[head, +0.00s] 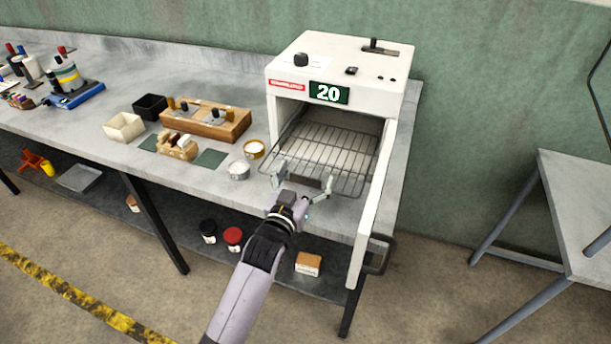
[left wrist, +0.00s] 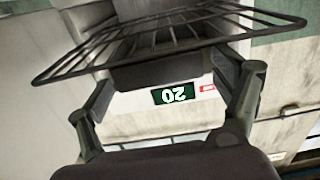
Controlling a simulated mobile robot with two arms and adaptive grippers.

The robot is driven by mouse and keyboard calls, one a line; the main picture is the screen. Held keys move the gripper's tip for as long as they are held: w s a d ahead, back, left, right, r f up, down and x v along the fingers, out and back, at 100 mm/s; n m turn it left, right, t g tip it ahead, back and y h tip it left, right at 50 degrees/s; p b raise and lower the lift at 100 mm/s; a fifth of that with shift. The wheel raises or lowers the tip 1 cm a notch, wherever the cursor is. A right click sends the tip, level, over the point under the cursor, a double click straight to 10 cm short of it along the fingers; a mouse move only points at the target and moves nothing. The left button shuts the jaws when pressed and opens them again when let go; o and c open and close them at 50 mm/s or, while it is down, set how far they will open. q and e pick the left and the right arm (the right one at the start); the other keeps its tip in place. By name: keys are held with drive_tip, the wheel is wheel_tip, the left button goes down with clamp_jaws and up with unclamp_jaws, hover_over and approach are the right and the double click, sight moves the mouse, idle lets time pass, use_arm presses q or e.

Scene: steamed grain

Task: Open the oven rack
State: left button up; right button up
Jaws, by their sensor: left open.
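The white oven (head: 290,75) stands on the bench with its door (head: 368,225) swung open on the right side. Its wire rack (head: 325,150) sits in the cavity, and its front part reaches out over the bench top. My left gripper (head: 303,183) is at the rack's front edge with its fingers spread apart. A dark block lies between the fingers at the rack's front and looks like its handle; it also shows in the left wrist view (left wrist: 155,75), under the rack wires (left wrist: 175,42). Contact with the fingers cannot be told. My right gripper is not in view.
A white-filled tin (head: 239,170) and a yellow-rimmed tin (head: 254,149) stand just left of the oven. A wooden tool block (head: 215,122) is farther left. The door handle (head: 380,255) juts out past the bench front. Another table (head: 580,190) stands at the right.

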use_arm(q)
drive_tip(key=v, duration=1.2)
idle(0.3)
drive_tip(key=s+a+f+g+y, duration=0.1)
drive_tip(key=s+a+f+g, duration=0.15)
drive_tip(key=f, duration=0.85)
drive_tip(key=s+a+f+g+y, duration=0.1)
drive_tip(key=s+f+g, duration=0.25)
drive_tip(key=f, duration=0.85)
drive_tip(key=s+a+f+g+y, duration=0.1)
drive_tip(key=s+a+f+g, duration=0.15)
drive_tip(key=f, duration=0.85)
drive_tip(key=s+a+f+g+y, duration=0.1)
drive_tip(key=s+a+f+g, duration=0.3)
drive_tip(key=s+f, duration=0.95)
drive_tip(key=s+a+f+g, duration=0.2)
drive_tip(key=s+a+f, duration=0.1)
drive_tip(key=s, duration=0.7)
drive_tip(key=s+a+f+n+g+y, duration=0.1)
drive_tip(key=s+a+f, duration=0.3)
drive_tip(key=s, duration=0.7)
drive_tip(key=shift+f+g+y, duration=0.3)
drive_tip(key=shift+f+g, duration=0.05)
drive_tip(key=shift+f, duration=0.3)
